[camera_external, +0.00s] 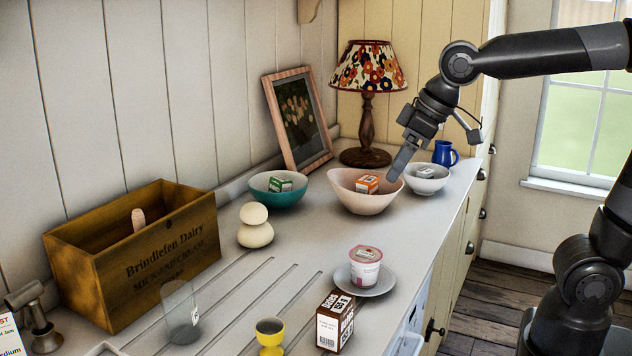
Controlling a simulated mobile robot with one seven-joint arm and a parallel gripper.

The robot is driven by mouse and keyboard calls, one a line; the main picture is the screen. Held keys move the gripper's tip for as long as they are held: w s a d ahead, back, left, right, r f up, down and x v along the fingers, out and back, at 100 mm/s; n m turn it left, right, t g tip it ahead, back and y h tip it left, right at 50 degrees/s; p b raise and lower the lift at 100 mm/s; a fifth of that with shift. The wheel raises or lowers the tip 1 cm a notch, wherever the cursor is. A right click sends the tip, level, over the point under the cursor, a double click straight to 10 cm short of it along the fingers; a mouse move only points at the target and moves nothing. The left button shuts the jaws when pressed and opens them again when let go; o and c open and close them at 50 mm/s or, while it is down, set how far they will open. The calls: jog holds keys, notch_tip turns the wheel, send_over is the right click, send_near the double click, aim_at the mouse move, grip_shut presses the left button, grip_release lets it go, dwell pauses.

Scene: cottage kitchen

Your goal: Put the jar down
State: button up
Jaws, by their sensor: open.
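My gripper (402,160) is open, pointing down above the right rim of a large cream bowl (352,201). I see nothing between its fingers. I cannot tell for sure which thing is the jar. A pink-lidded tub (365,272) stands upright on a white plate (383,284) near the counter's front edge. A clear glass vessel with a small label (179,315) stands upright in front of the wooden crate. Both are well apart from my gripper. The cream bowl holds an orange-and-white box (367,184).
A white bowl (427,185) and blue mug (444,154) stand right of my gripper, a lamp (367,120) and picture frame (297,150) behind. A teal bowl (277,197), cream rounded object (254,234), crate (160,270), brown box (335,322) and yellow cup (270,338) stand leftward. The middle counter is clear.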

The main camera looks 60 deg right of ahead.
jog(key=s+d+f+m, duration=0.1)
jog(key=s+d+f, duration=0.2)
jog(key=s, duration=0.4)
jog(key=s+d+f+h, duration=0.1)
jog(key=s+d+f, duration=0.2)
jog(key=s, duration=0.3)
jog(key=shift+s+d+f+m, duration=0.15)
jog(key=shift+s+d+m, duration=0.2)
jog(key=shift+m, duration=0.05)
dwell(0.3)
